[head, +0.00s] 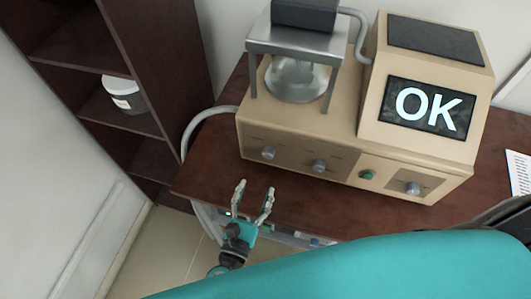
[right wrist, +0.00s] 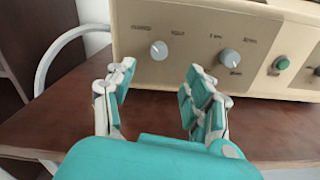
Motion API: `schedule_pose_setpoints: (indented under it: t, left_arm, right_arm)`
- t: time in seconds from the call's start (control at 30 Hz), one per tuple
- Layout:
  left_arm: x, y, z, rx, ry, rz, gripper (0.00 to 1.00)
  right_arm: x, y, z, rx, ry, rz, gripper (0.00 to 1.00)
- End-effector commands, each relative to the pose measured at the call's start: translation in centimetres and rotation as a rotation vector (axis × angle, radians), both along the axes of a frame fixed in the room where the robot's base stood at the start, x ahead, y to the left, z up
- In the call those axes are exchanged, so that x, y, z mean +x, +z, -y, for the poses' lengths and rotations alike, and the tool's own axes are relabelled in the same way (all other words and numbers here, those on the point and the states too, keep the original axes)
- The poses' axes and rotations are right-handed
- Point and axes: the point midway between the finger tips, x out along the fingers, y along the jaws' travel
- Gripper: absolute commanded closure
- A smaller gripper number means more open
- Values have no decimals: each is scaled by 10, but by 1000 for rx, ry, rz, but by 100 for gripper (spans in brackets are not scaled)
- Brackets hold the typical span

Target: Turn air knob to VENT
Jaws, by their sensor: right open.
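A beige machine (head: 300,128) stands on a dark wooden table, with several grey knobs along its front. The left knob (head: 268,152) and middle knob (head: 319,165) sit on a brown panel. A right knob (head: 413,188) sits beyond a green button (head: 367,174). Their labels are too small to read surely, so I cannot tell which is the air knob. My right gripper (head: 255,187) is open and empty, in front of the panel's left part. In the right wrist view the left knob (right wrist: 159,50) shows between the fingers, apart from them; the middle knob (right wrist: 230,58) is just beyond the right finger.
The machine's screen (head: 427,105) reads OK. A metal stand (head: 290,47) over a glass vessel (head: 296,80) is on its top left. A grey hose (head: 190,128) curves at its left. A dark shelf (head: 125,112) holds a jar (head: 125,95). The table front (head: 215,170) is clear.

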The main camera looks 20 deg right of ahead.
Motion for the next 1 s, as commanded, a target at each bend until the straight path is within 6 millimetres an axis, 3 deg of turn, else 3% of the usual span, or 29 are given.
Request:
schedule_pose_setpoints:
  t: [0.3, 0.5, 0.93, 1.0]
  left_arm:
    - [7, 24, -2, 2, 1, 10, 100]
    - [8, 31, -3, 4, 2, 11, 100]
    - [8, 32, -5, 5, 3, 11, 100]
    - [8, 32, -5, 5, 3, 11, 100]
  right_arm:
    - [58, 3, 39, -4, -2, 1, 47]
    - [80, 1, 54, -2, -1, -1, 47]
    - [88, -1, 60, 0, -1, -2, 47]
    - [88, -1, 60, 0, -1, -2, 56]
